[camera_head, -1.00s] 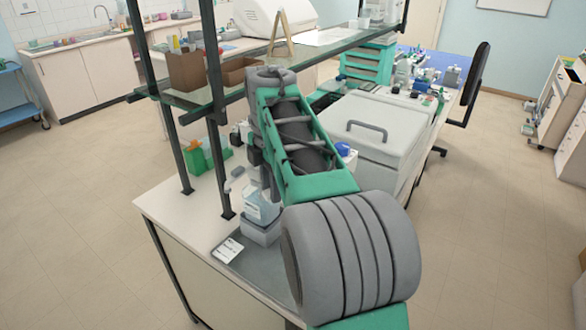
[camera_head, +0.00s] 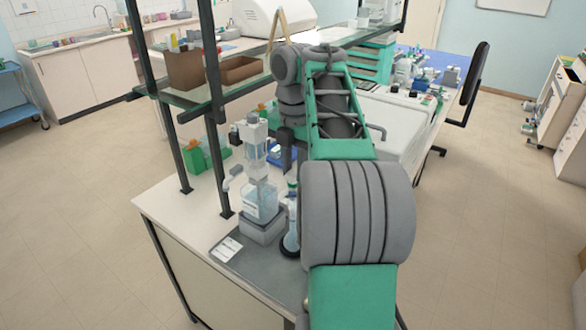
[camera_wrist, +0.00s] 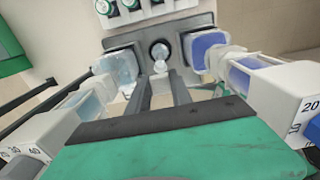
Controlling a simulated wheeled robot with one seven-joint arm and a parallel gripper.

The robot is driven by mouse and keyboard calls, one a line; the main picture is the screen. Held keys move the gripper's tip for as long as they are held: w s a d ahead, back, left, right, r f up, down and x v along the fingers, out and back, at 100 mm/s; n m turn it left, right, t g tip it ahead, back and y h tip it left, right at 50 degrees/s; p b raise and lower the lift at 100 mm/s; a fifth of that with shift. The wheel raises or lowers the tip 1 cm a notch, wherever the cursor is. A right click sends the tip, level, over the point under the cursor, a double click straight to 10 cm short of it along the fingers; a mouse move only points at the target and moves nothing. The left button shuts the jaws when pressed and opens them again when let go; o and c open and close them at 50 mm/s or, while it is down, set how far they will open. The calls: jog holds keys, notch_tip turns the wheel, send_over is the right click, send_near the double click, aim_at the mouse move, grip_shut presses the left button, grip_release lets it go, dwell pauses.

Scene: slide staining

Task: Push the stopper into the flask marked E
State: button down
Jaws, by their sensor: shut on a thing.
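My gripper (camera_wrist: 162,88) shows in the wrist view with its two dark fingers close together. They are shut on a small whitish piece (camera_wrist: 160,67) at their tips, which looks like the stopper. A pale round top lies just beyond it, and I cannot tell whether the two touch. In the head view a flask (camera_head: 291,241) with pale blue liquid stands on the grey tray, partly hidden by my arm. I cannot read a letter E on it. My fingers are hidden behind my arm in the head view.
A dispenser bottle (camera_head: 261,202) stands on a grey block left of the flask. In the wrist view, dispensers with number scales flank my gripper, close on the left (camera_wrist: 40,138) and right (camera_wrist: 285,95). A white card (camera_head: 226,250) lies on the tray. A glass shelf (camera_head: 190,96) hangs above.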

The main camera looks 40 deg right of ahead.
jog(key=shift+f+b, duration=2.55)
jog(key=shift+f, duration=0.2)
jog(key=shift+f+b, duration=0.75)
jog(key=c, duration=0.7)
grip_release()
jog(key=shift+r, duration=0.1)
notch_tip(320, 180, up, 6)
jog(key=p, duration=0.6)
jog(key=shift+c, duration=0.3)
